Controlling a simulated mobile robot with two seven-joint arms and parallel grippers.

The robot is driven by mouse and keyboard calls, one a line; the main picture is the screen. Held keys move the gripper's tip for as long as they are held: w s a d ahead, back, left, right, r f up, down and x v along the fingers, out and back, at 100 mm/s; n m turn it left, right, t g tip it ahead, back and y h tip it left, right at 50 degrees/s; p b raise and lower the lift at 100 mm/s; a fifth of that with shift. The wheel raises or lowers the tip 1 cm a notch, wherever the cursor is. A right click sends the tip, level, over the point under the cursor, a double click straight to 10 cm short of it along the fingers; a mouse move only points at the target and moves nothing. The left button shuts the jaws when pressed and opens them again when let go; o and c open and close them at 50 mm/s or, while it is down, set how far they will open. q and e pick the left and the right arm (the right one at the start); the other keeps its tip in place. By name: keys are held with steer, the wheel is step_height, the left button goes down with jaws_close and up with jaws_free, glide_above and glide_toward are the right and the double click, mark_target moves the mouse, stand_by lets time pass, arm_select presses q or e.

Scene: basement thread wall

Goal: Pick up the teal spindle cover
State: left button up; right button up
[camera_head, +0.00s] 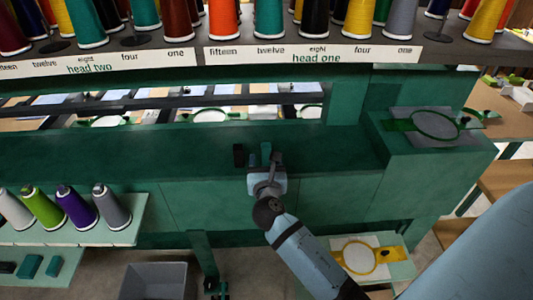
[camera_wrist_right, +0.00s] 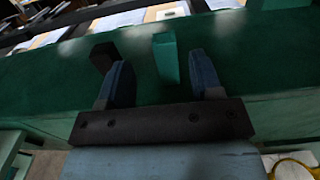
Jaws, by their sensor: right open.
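The teal spindle cover (camera_head: 266,150) looks like a small upright block on the dark green machine ledge. In the right wrist view it (camera_wrist_right: 165,58) stands ahead, between the two finger lines and nearer the right finger. My right gripper (camera_head: 264,162) is open, with its blue-grey fingers apart and nothing held. In the right wrist view the gripper (camera_wrist_right: 161,75) has its fingertips around or just short of the cover; I cannot tell whether they touch it. My left gripper is not in view.
A black block (camera_head: 239,155) stands left of the cover, close to the left finger. Thread cones (camera_head: 75,206) and teal blocks (camera_head: 54,266) sit on shelves at lower left. A grey bin (camera_head: 157,281) is below. A hooped raised box (camera_head: 435,143) stands right. The ledge is otherwise clear.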

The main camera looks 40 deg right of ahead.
mark_target(266, 152)
steer(key=x, duration=0.3)
steer(key=shift+a, duration=0.1)
steer(key=w+d, duration=0.1)
steer(key=w, duration=0.1)
steer(key=w+d+f, duration=0.1)
steer(key=w+d, duration=0.1)
steer(key=shift+w+d+f+p, duration=0.1)
steer(key=shift+f+p, duration=0.1)
steer(key=shift+p, duration=0.2)
steer(key=c, duration=1)
